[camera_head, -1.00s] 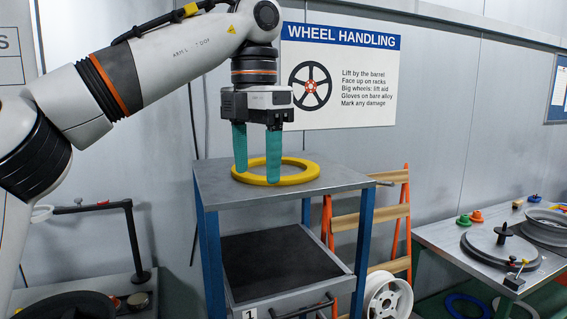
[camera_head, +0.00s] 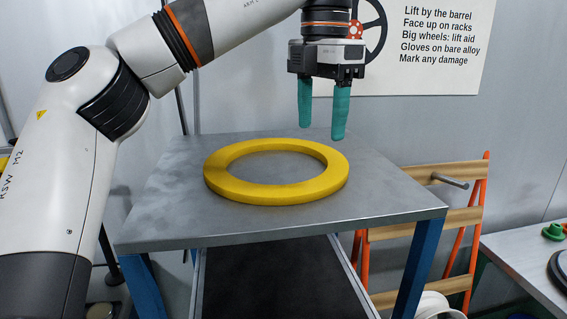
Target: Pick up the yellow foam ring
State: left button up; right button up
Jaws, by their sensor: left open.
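The yellow foam ring (camera_head: 232,188) lies flat on the grey metal top of a small table (camera_head: 400,205) with blue legs. My left gripper (camera_head: 322,132) hangs pointing down above the back right part of the ring, its two teal fingers apart. Nothing is between the fingers, and the fingertips look clear of the ring. The whole ring shows, with bare tabletop through its middle. My right gripper is not in the picture.
A dark shelf or drawer (camera_head: 280,280) sits under the tabletop. An orange ladder-like rack with wooden slats (camera_head: 450,172) stands to the right. A grey bench (camera_head: 520,262) with a green part (camera_head: 553,232) is at the far right. The tabletop around the ring is bare.

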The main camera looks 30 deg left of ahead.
pick_arm(q)
send_over(318, 183)
notch_tip(318, 183, down, 4)
jog(key=shift+s+a+f+b, duration=0.15)
jog(key=shift+b, duration=0.3)
jog(key=shift+f, duration=1.5)
notch_tip(318, 183, down, 2)
jog(key=shift+f+p, duration=0.2)
jog(key=shift+p, duration=0.15)
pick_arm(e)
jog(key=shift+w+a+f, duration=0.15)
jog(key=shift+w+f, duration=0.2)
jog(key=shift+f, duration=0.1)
pick_arm(q)
jog(key=c, duration=1.1)
